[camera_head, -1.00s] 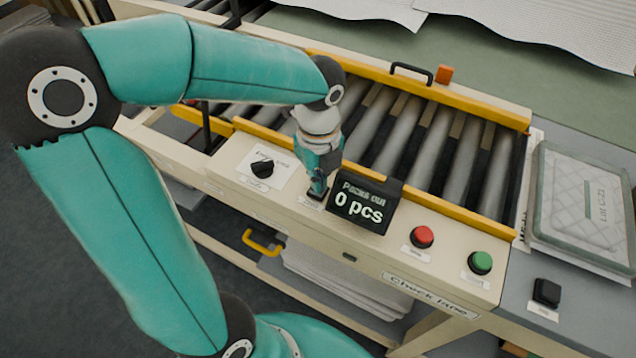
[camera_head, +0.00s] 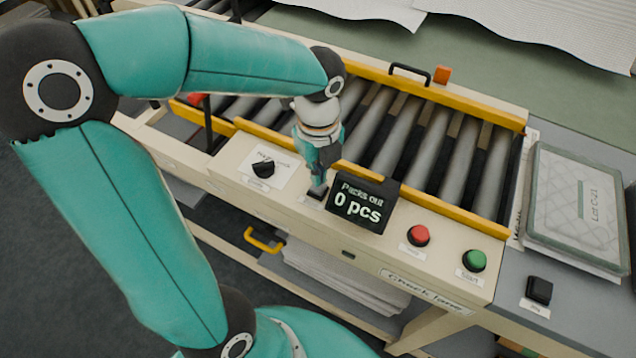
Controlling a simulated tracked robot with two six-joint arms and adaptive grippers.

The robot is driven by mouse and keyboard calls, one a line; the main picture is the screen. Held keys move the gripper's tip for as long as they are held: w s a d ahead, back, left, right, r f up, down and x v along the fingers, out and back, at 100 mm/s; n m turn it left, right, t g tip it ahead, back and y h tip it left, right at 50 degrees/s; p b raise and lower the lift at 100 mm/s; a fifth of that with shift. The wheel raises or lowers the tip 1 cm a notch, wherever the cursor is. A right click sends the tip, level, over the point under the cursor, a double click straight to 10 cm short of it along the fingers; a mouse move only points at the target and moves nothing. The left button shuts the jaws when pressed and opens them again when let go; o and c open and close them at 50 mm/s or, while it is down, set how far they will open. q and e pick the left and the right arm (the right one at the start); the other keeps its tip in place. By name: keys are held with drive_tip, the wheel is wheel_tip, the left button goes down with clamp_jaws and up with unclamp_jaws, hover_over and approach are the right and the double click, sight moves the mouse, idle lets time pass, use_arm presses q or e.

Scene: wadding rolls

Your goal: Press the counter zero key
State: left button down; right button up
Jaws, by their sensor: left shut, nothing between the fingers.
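My left gripper (camera_head: 318,187) is shut and empty, pointing down at a small dark key (camera_head: 316,194) on the beige panel. The fingertips are at or just above the key; I cannot tell whether they touch. The key is partly hidden by the fingers, and its label is too small to read. Just right of it stands the black counter display (camera_head: 361,204), reading "Packs out 0 pcs". My right gripper is not in view.
A black rotary knob (camera_head: 263,168) is left of the gripper. A red button (camera_head: 418,236) and a green button (camera_head: 474,260) are to the right. Behind run conveyor rollers (camera_head: 405,130) with yellow rails. A black key (camera_head: 539,290) and a packed pad (camera_head: 580,205) lie far right.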

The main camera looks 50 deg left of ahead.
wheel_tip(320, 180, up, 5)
drive_tip(key=p, duration=0.5)
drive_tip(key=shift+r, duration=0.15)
idle(0.4)
